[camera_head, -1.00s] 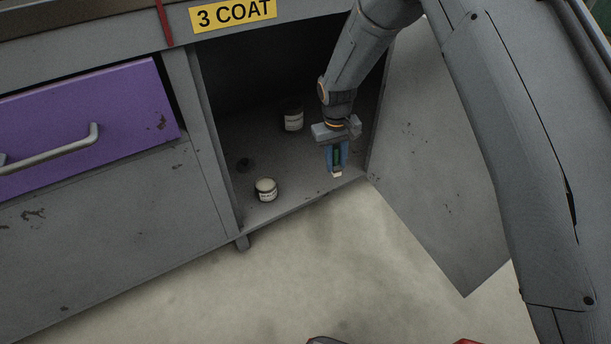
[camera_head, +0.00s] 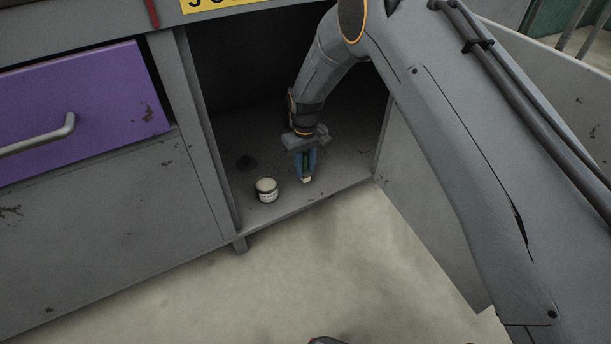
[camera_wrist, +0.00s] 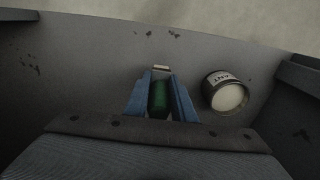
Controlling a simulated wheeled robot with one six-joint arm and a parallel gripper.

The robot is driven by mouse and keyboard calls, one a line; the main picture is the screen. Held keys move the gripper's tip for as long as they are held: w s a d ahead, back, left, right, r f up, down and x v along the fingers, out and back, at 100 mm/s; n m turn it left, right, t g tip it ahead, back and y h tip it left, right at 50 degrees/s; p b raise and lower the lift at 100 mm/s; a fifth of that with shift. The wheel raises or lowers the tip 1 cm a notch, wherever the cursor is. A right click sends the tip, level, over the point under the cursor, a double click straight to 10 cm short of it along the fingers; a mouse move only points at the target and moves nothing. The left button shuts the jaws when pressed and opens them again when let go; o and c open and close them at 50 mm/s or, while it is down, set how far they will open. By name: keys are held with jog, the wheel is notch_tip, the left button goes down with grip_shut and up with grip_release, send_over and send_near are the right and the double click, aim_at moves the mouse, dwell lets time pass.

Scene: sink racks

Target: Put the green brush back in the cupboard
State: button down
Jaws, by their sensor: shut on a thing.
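The green brush (camera_head: 307,163) is between the blue fingers of my gripper (camera_head: 306,170), with its pale tip pointing down. My gripper is shut on it and is inside the open cupboard (camera_head: 345,165), near the front of its floor. In the wrist view the green brush (camera_wrist: 158,98) sits between the fingers of my gripper (camera_wrist: 160,92), its pale end showing beyond them. I cannot tell whether the tip touches the cupboard floor.
A small white-labelled jar (camera_head: 266,190) stands on the cupboard floor just left of my gripper; the jar (camera_wrist: 225,92) is right of it in the wrist view. The cupboard door (camera_head: 430,190) is swung open at right. A purple drawer (camera_head: 85,105) is at left.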

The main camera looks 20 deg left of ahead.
aim_at(305, 156)
jog(key=shift+f+b, duration=0.4)
jog(key=shift+f, duration=0.9)
jog(key=shift+f, duration=0.15)
jog(key=c, duration=1.5)
grip_release()
notch_tip(305, 156, up, 8)
jog(key=p, duration=0.3)
jog(key=shift+s+f, duration=0.1)
jog(key=shift+f, duration=0.1)
jog(key=shift+r, duration=0.1)
